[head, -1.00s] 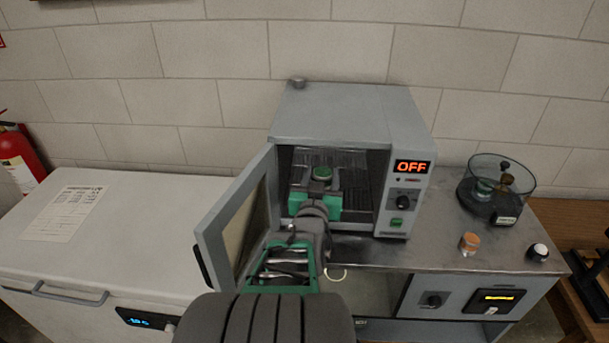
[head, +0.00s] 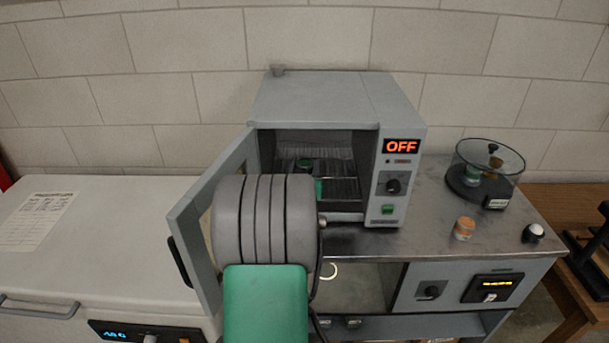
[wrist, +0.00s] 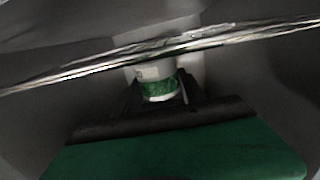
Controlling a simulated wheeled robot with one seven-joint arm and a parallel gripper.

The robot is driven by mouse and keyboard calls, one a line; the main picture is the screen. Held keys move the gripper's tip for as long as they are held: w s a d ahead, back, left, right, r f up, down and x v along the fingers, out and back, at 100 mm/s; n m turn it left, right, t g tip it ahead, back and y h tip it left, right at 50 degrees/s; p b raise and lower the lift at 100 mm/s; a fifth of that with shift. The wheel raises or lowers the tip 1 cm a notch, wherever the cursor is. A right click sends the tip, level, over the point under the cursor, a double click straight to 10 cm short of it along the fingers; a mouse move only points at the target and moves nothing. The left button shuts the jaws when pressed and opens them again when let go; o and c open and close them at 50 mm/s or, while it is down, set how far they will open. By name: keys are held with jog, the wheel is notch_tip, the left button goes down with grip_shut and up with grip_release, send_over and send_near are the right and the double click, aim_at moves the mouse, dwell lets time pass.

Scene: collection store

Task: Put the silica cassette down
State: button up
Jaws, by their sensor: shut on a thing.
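The silica cassette (wrist: 158,86), a small pale cylinder with a green band, is between the dark fingers of my gripper (wrist: 161,96) in the wrist view. My gripper is shut on it. In the head view the green top of the cassette (head: 304,163) shows inside the open oven (head: 335,98), near the left of the chamber. My own arm hides most of the gripper there. Wire shelves (head: 343,188) run across the chamber. I cannot tell whether the cassette touches a shelf.
The oven door (head: 207,215) stands open on the left, close beside my arm. The display (head: 401,146) reads OFF. On the bench to the right are a glass desiccator (head: 485,175), an orange-and-white jar (head: 464,228) and a small dark-and-white object (head: 534,233). A white chest freezer (head: 110,250) stands left.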

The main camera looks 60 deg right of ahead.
jog(key=shift+f, duration=0.65)
jog(key=shift+r, duration=0.1)
jog(key=o, duration=1.4)
jog(key=b+v, duration=0.1)
jog(key=v, duration=1.1)
jog(key=shift+b, duration=0.4)
